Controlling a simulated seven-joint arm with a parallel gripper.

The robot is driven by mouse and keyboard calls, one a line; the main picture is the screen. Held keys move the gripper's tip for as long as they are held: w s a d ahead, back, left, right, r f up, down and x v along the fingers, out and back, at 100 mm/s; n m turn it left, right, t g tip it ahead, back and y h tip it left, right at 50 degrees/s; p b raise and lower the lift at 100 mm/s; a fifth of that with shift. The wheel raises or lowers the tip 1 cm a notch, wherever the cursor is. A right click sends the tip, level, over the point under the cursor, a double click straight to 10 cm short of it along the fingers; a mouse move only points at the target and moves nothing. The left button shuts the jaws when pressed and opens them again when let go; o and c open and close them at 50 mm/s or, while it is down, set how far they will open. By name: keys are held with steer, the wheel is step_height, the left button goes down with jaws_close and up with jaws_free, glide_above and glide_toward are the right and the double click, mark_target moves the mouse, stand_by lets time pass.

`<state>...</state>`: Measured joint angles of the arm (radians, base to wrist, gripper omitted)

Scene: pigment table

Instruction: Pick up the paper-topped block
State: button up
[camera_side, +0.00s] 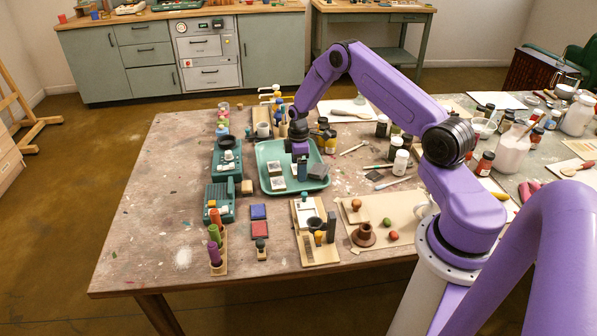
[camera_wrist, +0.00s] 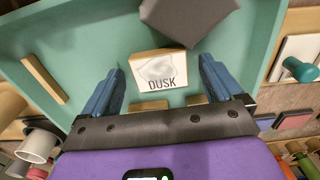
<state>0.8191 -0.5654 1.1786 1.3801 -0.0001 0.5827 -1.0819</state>
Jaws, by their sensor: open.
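A small wooden block topped with white paper marked "DUSK" (camera_wrist: 158,70) lies in the teal tray (camera_wrist: 100,28). My gripper (camera_wrist: 160,72) is open, with one blue finger on each side of this block in the wrist view. I see no contact between fingers and block. In the side view my gripper (camera_side: 302,170) points down into the tray (camera_side: 262,155). Two pale-topped blocks show there, an upper one (camera_side: 276,169) and a lower one (camera_side: 278,184). I cannot tell which is "DUSK".
A dark grey block (camera_wrist: 190,18) sits close to the "DUSK" block, at its upper right. A wooden piece (camera_wrist: 44,80) lies by the tray's left side. Bottles (camera_side: 401,162) stand right of the tray; a rack of colored sticks (camera_side: 215,240) stands at front left.

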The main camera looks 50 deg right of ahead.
steer(key=shift+f, duration=0.1)
steer(key=shift+c, duration=0.3)
steer(key=c, duration=1.1)
steer(key=shift+o, duration=0.2)
